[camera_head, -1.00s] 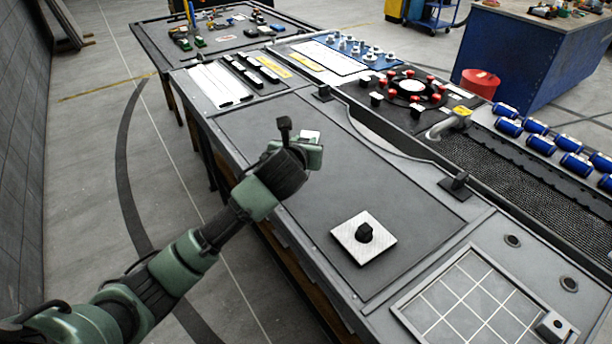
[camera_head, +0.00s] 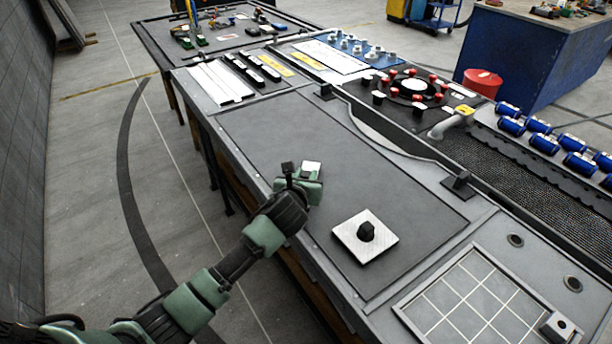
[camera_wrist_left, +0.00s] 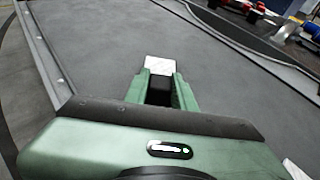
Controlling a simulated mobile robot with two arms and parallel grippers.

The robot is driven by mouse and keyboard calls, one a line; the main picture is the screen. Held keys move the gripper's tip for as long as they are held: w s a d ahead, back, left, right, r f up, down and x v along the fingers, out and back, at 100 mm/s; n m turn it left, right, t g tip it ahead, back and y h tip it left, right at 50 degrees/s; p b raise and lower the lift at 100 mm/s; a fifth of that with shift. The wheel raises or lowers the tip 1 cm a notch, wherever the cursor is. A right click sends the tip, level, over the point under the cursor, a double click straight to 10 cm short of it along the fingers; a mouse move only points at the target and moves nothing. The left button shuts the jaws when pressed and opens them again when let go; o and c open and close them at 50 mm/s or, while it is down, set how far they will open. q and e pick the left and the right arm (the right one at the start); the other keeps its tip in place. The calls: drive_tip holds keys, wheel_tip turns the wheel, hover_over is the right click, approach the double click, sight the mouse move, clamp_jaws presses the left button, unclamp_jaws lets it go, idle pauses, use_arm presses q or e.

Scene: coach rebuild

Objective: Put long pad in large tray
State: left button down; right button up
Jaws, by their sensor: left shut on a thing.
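My left gripper (camera_head: 303,178) is shut on a white pad (camera_head: 312,167) with a dark grip, apparently the long pad. In the left wrist view, the dark grip sits between the green fingers (camera_wrist_left: 160,90) and the pad's white end (camera_wrist_left: 160,64) shows beyond them; the rest is hidden. The gripper is above the left edge of the dark recessed work surface (camera_head: 270,130). A shallow framed tray (camera_head: 437,276) with a pale grid is at lower right, apart from the gripper. I cannot tell whether it is the large tray. My right gripper is not in view.
A square white pad (camera_head: 350,246) with a black knob lies on the dark surface, right of the gripper. Black brackets (camera_head: 460,182) stand along its far side. White strips (camera_head: 220,82) lie at the back left. The middle of the dark surface is clear.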

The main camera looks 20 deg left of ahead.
use_arm(q)
drive_tip(key=shift+f, duration=0.1)
drive_tip(key=c, duration=1.2)
unclamp_jaws()
drive_tip(key=shift+c, duration=0.2)
drive_tip(key=shift+o, duration=0.4)
drive_tip(key=v, duration=1.2)
